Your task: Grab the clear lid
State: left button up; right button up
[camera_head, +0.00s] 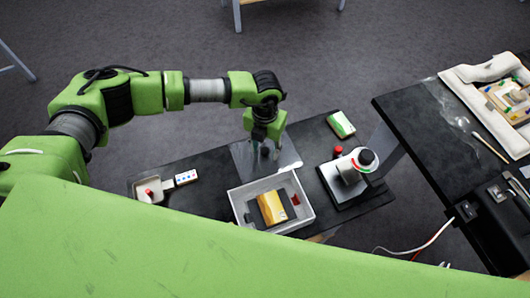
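A see-through grey sheet that looks like the clear lid (241,158) is at the back edge of the black table, behind the grey box. My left gripper (265,152) points down over its right part. The fingers overlap the lid in the picture, and I cannot tell whether they touch it or how wide apart they are. My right gripper is not in view.
The open grey box (240,208) holds a yellow block (271,207). A second dark table (412,103) stands at right.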

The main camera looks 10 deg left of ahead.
pick_arm(q)
grip_shut()
jog(key=shift+r, duration=0.1)
